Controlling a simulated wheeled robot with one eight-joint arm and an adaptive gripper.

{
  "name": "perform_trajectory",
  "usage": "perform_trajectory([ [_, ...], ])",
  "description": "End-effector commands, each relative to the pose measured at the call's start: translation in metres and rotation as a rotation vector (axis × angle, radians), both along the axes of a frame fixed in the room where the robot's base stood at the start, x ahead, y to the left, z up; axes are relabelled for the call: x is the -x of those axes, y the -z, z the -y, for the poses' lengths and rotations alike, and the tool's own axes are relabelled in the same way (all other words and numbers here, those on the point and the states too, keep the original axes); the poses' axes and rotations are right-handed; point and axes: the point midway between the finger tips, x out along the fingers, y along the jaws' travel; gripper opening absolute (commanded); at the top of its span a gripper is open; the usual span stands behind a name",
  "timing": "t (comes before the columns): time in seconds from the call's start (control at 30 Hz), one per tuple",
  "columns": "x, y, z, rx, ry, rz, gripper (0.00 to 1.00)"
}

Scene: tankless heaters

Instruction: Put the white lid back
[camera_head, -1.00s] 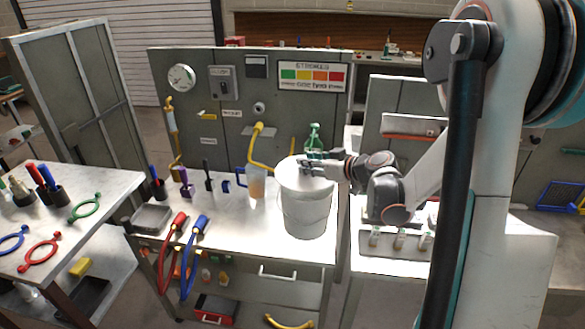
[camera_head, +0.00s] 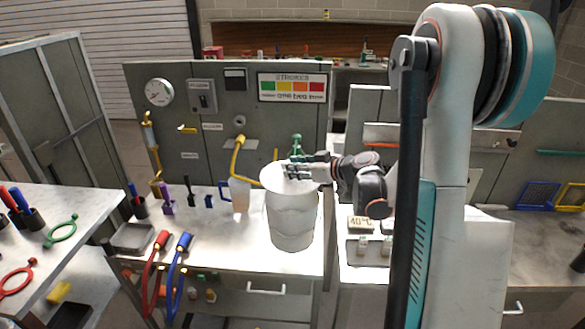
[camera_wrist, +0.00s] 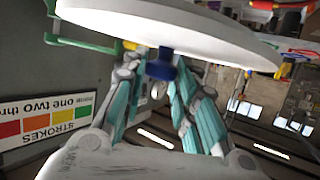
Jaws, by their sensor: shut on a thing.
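The white lid (camera_head: 277,181) is a round disc over the mouth of the white bucket (camera_head: 292,222) on the metal workbench. It hides the bucket's mouth. The lid also shows in the wrist view (camera_wrist: 185,25), with a blue knob (camera_wrist: 162,66) on the face toward my gripper. My gripper (camera_head: 300,170) reaches in from the right, just above the lid. In the wrist view its teal fingers (camera_wrist: 158,86) are closed around the knob. I cannot tell whether the lid rests fully on the rim or sits slightly above it.
A cloudy cup (camera_head: 240,195) stands left of the bucket, below a yellow pipe (camera_head: 237,155). A grey tray (camera_head: 132,237) lies at left.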

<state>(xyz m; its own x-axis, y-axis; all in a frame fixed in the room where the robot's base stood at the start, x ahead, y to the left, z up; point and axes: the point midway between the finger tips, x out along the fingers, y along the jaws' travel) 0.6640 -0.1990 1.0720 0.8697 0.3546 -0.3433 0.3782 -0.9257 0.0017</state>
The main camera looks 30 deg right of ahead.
Motion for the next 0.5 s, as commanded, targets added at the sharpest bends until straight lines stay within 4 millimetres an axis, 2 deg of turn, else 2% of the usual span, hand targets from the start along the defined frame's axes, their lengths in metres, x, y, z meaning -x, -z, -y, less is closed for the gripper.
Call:
perform_trajectory([
  [0.27, 0.001, 0.000, 0.002, -0.002, 0.003, 0.000, 0.01],
  [0.5, 0.001, 0.011, 0.002, -0.002, 0.002, -0.001, 0.01],
])
